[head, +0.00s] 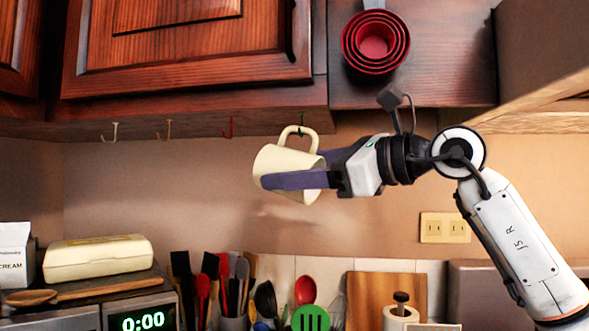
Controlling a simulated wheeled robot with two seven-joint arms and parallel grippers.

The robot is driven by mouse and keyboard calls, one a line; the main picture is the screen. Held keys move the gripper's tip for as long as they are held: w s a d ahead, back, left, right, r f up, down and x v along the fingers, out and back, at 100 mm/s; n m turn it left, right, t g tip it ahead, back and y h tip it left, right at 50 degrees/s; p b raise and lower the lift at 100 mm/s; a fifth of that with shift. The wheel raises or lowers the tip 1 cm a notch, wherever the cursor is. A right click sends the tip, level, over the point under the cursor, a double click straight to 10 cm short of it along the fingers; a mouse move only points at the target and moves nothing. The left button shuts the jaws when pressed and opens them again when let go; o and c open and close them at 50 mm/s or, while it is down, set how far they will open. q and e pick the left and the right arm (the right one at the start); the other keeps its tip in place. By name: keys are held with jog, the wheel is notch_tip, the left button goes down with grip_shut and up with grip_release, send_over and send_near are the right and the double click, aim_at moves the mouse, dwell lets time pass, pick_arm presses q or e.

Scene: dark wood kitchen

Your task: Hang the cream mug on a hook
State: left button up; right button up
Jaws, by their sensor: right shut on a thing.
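The cream mug (272,160) is tilted in the air below the upper cabinet, with its handle at the top. My right gripper (288,172) comes in from the right and is shut on the mug's body. One purple finger lies across the front, and the other is partly hidden behind the mug. A dark green hook (302,131) under the cabinet overlaps the handle loop in the picture. I cannot tell whether the handle is around the hook or only in front of it. A red hook (229,127), a tan hook (168,130) and a white hook (115,132) hang empty to the left. My left gripper is not in view.
Red nested measuring cups (375,40) hang on the cabinet front above my right wrist. Below stand utensils (215,285), a cutting board (385,290) and a cream box (98,257). A wall outlet (445,228) is at right. The wall space below the mug is clear.

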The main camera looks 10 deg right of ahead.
jog(key=shift+r, duration=0.1)
jog(key=o, duration=1.3)
jog(key=shift+o, duration=0.3)
jog(key=f+b+v, duration=0.1)
jog(key=b+v, duration=0.1)
jog(key=v, duration=0.8)
jog(key=shift+s+r, duration=0.15)
jog(key=shift+r, duration=0.25)
